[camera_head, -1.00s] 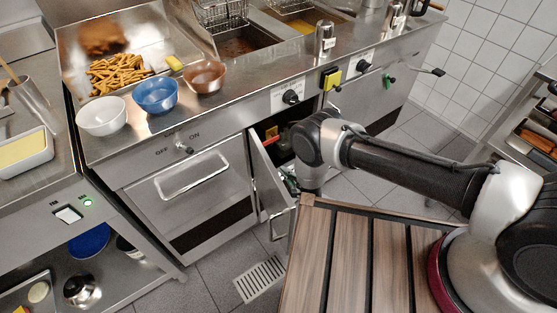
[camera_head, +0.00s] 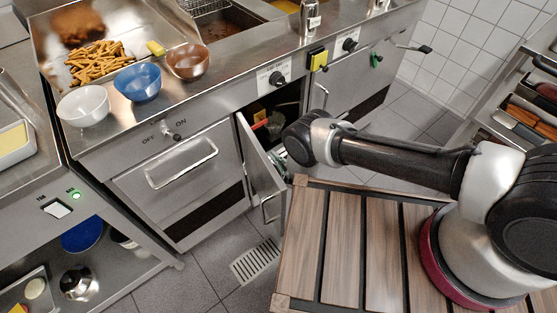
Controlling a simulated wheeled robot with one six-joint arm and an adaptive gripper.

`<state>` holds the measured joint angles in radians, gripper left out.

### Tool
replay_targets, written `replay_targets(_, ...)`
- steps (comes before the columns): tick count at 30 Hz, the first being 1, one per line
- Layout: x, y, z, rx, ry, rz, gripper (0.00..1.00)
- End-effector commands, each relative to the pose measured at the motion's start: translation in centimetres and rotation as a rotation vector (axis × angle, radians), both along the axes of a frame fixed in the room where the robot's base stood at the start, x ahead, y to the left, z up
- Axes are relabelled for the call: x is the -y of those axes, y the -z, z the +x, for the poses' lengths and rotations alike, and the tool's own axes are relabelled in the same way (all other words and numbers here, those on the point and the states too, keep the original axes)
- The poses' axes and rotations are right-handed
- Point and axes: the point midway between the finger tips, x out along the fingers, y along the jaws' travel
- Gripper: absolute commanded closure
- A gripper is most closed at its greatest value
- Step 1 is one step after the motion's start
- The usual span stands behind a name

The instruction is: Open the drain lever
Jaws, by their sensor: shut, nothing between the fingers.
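The cabinet door (camera_head: 262,165) below the fryer stands open, and its handle (camera_head: 270,208) faces me. In the dark opening behind it are a small red part (camera_head: 259,116) and a green part (camera_head: 275,124); I cannot tell whether either is the drain lever. A rod with a black end (camera_head: 424,49) sticks out from the counter front farther right. My arm reaches left over the wooden slatted top and bends down at the opening. My gripper is hidden below the bent joint, behind the door and the arm.
The wooden slatted top (camera_head: 338,235) fills the lower middle, close to the open door. A closed drawer front (camera_head: 180,172) is left of the door. White (camera_head: 84,106), blue (camera_head: 138,82) and copper (camera_head: 188,61) bowls stand on the counter. A floor drain grate (camera_head: 254,262) lies below.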

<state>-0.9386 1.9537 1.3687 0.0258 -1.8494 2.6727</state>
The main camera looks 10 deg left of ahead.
Motion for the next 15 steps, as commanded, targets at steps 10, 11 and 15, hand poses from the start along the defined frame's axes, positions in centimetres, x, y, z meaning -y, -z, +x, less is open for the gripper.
replay_targets(10, -5.3, -1.8, 3.2, 0.000, -0.002, 0.000, 1.00)
replay_targets(11, -5.4, -2.2, 3.1, -0.001, -0.003, -0.001, 1.00)
replay_targets(15, -6.0, -3.5, 2.7, 0.000, -0.001, 0.000, 1.00)
